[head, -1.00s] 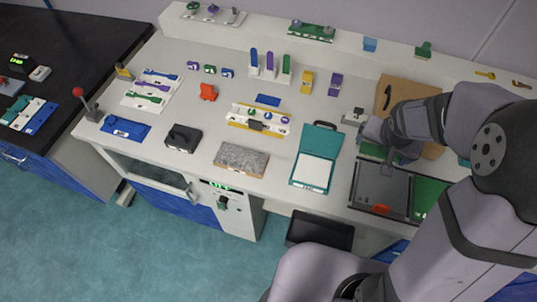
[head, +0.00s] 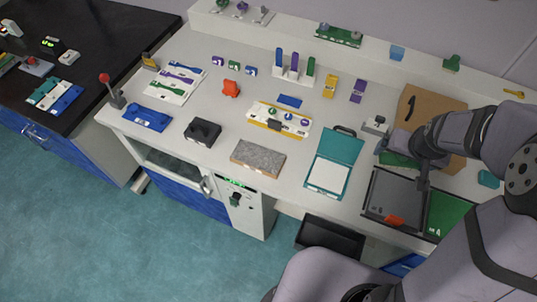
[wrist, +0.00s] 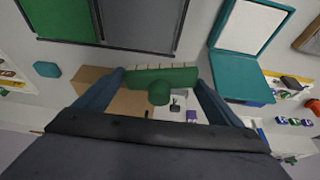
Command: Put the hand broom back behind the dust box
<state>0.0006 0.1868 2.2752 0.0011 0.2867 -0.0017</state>
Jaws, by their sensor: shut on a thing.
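The green hand broom (wrist: 162,78) is between the two fingers of my gripper (wrist: 160,84) in the wrist view, with its rounded stub toward me and pale bristles along its far edge. In the head view, part of the green broom (head: 398,160) shows beside my gripper (head: 412,166), just behind the grey tray. My gripper is shut on the broom, above the right part of the bench. A black open bin (head: 331,238) hangs below the front edge; I cannot tell for sure whether it is the dust box.
A dark-framed grey tray (head: 394,198) and a green panel (head: 447,213) lie at the front right. A teal case (head: 340,150) stands open to their left. A brown board (head: 440,108) lies behind my gripper. A small grey device (head: 376,125) is to the left.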

